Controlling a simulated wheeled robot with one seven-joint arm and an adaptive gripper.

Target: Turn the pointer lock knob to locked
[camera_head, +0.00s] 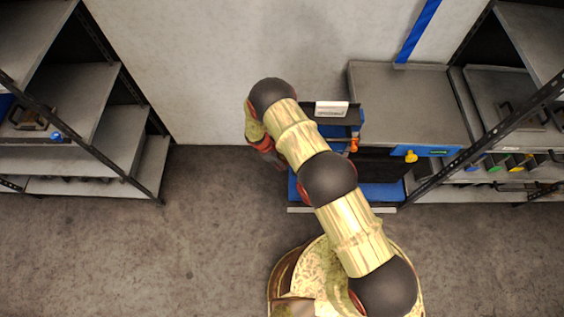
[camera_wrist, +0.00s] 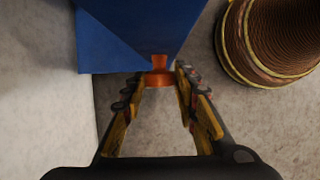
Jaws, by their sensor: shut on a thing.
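In the wrist view, an orange knob (camera_wrist: 160,77) with a flared end sticks out from the edge of a blue housing (camera_wrist: 130,38). My gripper (camera_wrist: 156,80) has one finger on each side of the knob and is shut on it. Which way the knob points cannot be told. In the head view, my gripper (camera_head: 267,152) is at the left side of the blue unit (camera_head: 365,191), mostly hidden by my arm. The held knob is not visible there. Another small orange part (camera_head: 354,144) shows on the unit's right side.
A grey-topped bench (camera_head: 408,95) with a yellow knob (camera_head: 411,156) stands right of the unit. Shelving stands at the left (camera_head: 125,130) and right (camera_head: 540,30). A pale wall (camera_head: 200,70) is behind. The floor (camera_head: 215,200) left of my arm is clear.

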